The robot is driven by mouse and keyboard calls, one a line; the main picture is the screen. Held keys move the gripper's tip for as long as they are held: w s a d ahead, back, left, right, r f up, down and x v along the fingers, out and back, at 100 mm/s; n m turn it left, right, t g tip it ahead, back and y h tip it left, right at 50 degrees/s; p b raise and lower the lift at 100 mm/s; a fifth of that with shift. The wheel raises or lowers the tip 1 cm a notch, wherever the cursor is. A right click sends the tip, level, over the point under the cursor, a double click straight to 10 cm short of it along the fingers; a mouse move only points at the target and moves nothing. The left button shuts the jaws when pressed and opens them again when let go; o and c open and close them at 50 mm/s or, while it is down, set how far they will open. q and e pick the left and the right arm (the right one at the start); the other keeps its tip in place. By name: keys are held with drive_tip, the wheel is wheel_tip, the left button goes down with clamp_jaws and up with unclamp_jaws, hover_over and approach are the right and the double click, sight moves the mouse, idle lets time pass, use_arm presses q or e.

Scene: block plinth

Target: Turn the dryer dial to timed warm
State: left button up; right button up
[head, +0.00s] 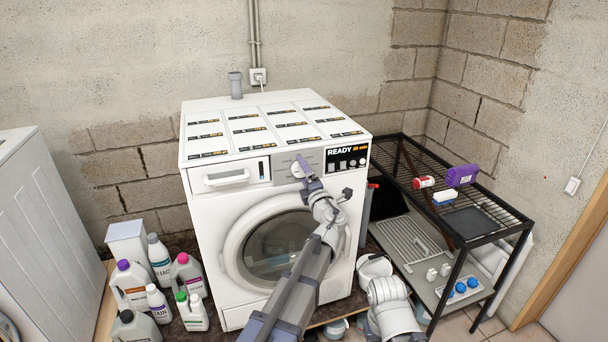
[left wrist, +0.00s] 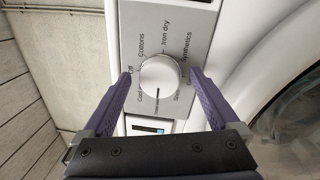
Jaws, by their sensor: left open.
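The dryer (head: 210,195) is a white front-loader with a round door. Its round white dial (left wrist: 160,76) sits on a grey panel (head: 315,158) at the top front. Around the dial I read Off, Cottons, Iron dry and Synthetics; the small labels below it are hard to read. A dark pointer mark shows on the dial's lower side in the left wrist view. My left gripper (left wrist: 160,84) is open, with one purple finger on each side of the dial. I cannot tell whether the fingers touch it. My right gripper is not in view.
A black wire rack (head: 470,215) with small items stands right of the dryer. Several detergent bottles (head: 160,260) stand at its lower left. Another white machine (head: 45,230) is at the far left. A READY display (head: 347,158) is right of the dial.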

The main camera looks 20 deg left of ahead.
use_arm(q)
drive_tip(key=shift+s, duration=0.1)
drive_tip(key=v, duration=0.7)
drive_tip(key=shift+s+d+b, duration=0.25)
drive_tip(key=shift+b, duration=0.1)
